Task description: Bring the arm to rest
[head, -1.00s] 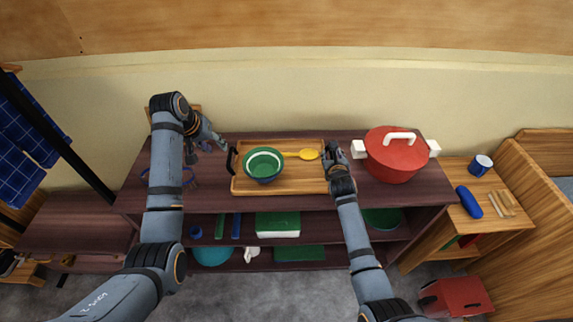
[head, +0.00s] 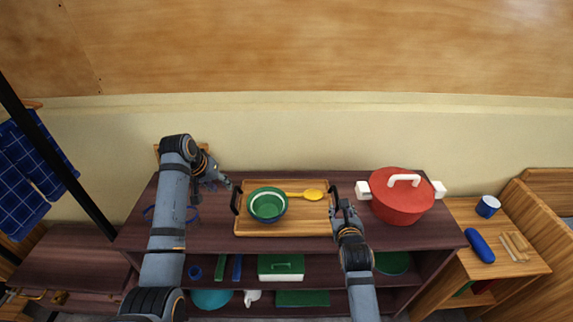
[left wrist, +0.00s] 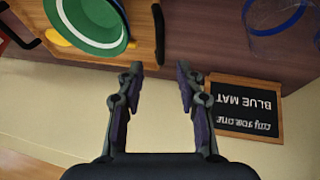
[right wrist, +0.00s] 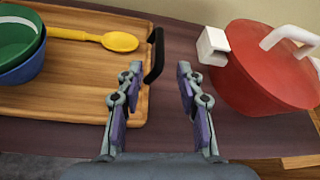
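My left gripper (head: 222,180) is left of the wooden tray (head: 290,228), above the dark shelf top. In the left wrist view the fingers of the left gripper (left wrist: 159,75) are apart with nothing between them. My right gripper (head: 340,203) is at the tray's right end, by its black handle. In the right wrist view the fingers of the right gripper (right wrist: 158,78) are apart, and the black handle (right wrist: 154,55) shows just beyond and between them, not clamped. The tray holds a green bowl (head: 268,204) nested in a blue one, and a yellow spoon (head: 312,194).
A red pot (head: 402,206) with white handles stands right of the tray. A small sign reading BLUE MAT (left wrist: 243,108) stands by the wall. A lower wooden table at right holds a blue mug (head: 487,206) and a blue roll (head: 480,245). Lower shelves hold several items.

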